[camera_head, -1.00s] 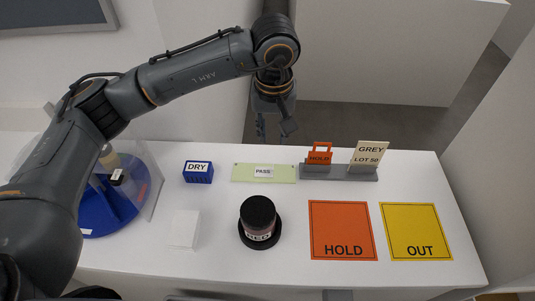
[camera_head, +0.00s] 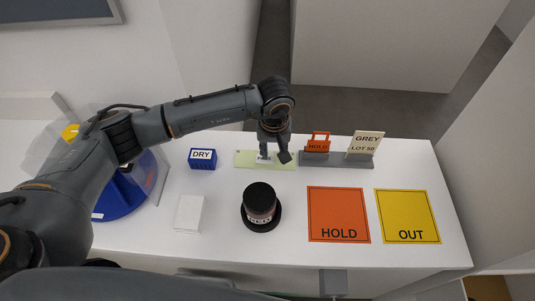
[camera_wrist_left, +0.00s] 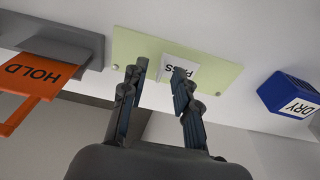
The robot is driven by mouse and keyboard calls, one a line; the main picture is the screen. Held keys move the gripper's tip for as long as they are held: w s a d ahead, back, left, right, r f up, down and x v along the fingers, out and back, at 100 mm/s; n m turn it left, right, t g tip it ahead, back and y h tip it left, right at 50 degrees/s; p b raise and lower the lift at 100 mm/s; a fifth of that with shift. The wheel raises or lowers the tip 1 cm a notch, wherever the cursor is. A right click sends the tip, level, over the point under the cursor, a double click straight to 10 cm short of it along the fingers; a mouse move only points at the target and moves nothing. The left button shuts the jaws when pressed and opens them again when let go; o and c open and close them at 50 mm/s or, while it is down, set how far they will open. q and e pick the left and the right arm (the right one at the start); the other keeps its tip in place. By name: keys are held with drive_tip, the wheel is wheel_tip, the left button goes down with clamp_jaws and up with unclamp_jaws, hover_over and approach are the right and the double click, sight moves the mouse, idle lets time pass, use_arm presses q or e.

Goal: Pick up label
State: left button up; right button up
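The white PASS label lies on a pale green strip (camera_head: 243,158) at the back of the table. In the head view the label (camera_head: 264,160) is mostly hidden behind my left gripper (camera_head: 275,157). In the left wrist view the label (camera_wrist_left: 182,64) shows beyond the fingertips, partly covered by one finger. My left gripper (camera_wrist_left: 160,72) is open and empty, with its fingers pointing down toward the label and the strip (camera_wrist_left: 135,47). I cannot tell whether the tips touch the strip. My right gripper is not in view.
A blue DRY block (camera_head: 203,160) stands left. A RED jar (camera_head: 259,199), white pad (camera_head: 189,213), orange HOLD mat (camera_head: 338,208) and yellow OUT mat (camera_head: 407,210) lie in front.

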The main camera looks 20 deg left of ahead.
use_arm(q)
drive_tip(key=shift+f, duration=0.1)
drive_tip(key=shift+c, duration=0.2)
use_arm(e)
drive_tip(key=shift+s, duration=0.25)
use_arm(q)
clamp_jaws()
